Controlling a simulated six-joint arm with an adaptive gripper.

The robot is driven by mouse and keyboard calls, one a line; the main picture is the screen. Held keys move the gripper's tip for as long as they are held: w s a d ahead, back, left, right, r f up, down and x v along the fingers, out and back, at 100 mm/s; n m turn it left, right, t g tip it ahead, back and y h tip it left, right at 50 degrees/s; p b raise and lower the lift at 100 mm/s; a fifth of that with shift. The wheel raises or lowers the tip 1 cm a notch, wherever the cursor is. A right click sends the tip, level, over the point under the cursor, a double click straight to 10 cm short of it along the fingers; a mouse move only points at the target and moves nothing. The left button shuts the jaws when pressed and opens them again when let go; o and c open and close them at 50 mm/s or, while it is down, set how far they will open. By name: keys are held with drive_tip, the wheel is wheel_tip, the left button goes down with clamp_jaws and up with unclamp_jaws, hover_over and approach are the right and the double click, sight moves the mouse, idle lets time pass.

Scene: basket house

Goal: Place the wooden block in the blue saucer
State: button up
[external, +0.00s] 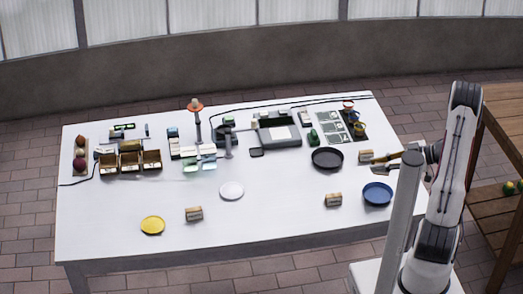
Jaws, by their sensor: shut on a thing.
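My gripper (377,161) reaches in from the right over the white table. It is shut on a wooden block (366,156) at its fingertips, to the right of the black pan. The blue saucer (377,194) lies near the table's right edge, below the gripper in the picture, and looks empty. A similar block (333,199) lies left of the saucer, and another block (194,213) lies at the front left. I cannot tell how high the held block is above the table.
A black pan (327,158), a white plate (231,191) and a yellow plate (152,225) lie on the table (270,220). Boxes (130,160), a lamp stand (197,122), a grey machine (279,133) and cups fill the back. The front middle is clear.

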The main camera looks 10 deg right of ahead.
hover_over(374, 196)
drive_tip(key=shift+f, duration=2.95)
drive_tip(key=shift+f, duration=2.1)
drive_tip(key=shift+f, duration=0.1)
drive_tip(key=o, duration=0.8)
drive_tip(key=shift+o, duration=0.2)
